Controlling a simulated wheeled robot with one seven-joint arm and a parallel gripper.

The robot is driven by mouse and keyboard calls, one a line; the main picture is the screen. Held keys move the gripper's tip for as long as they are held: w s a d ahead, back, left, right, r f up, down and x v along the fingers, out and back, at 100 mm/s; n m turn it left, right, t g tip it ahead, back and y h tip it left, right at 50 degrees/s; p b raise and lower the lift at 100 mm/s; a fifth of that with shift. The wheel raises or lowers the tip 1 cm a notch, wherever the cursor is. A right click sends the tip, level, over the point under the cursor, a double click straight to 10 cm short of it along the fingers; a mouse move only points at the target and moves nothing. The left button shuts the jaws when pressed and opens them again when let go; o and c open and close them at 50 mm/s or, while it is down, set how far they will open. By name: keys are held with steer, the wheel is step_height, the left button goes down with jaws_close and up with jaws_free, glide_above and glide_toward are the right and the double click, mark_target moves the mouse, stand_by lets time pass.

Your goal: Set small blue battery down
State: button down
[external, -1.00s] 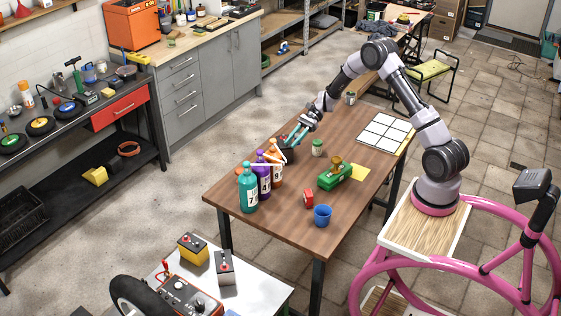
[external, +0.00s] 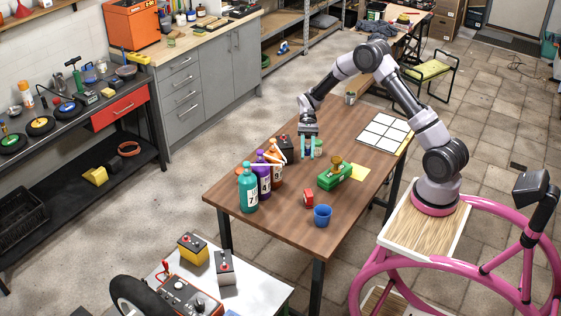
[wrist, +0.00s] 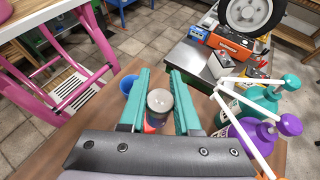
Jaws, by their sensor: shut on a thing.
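My gripper (external: 308,156) points down over the wooden table, behind the bottles. Its teal fingers stand apart with a small cylinder between them, which I take for the small blue battery (wrist: 160,101). In the wrist view (wrist: 159,72) its round grey end faces the camera, and its dark bluish side shows only a little. In the external view the fingers hide most of it, and I cannot tell whether it touches the table (external: 285,225).
A small green jar (external: 320,147) is close beside the fingers, partly hidden. A black battery (external: 285,143) and several bottles (external: 248,190) stand left. A green toy (external: 333,177), red box (external: 308,197) and blue cup (external: 322,215) stand forward. A white grid (external: 382,132) lies right.

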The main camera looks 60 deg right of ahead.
steer(key=s+f+n+g+h, duration=0.2)
steer(key=s+n+g+h, duration=0.1)
steer(key=s+n+g, duration=0.15)
step_height(320, 180, up, 8)
steer(key=n+t+h, duration=1.6)
steer(key=n+t, duration=0.5)
steer(key=n, duration=1.4)
glide_above(287, 215)
steer(key=shift+g, duration=0.25)
step_height(287, 215, down, 28)
steer(key=shift+w+f, duration=0.1)
steer(key=shift+f, duration=0.1)
steer(key=shift+f, duration=0.1)
steer(key=c, duration=0.6)
jaws_free()
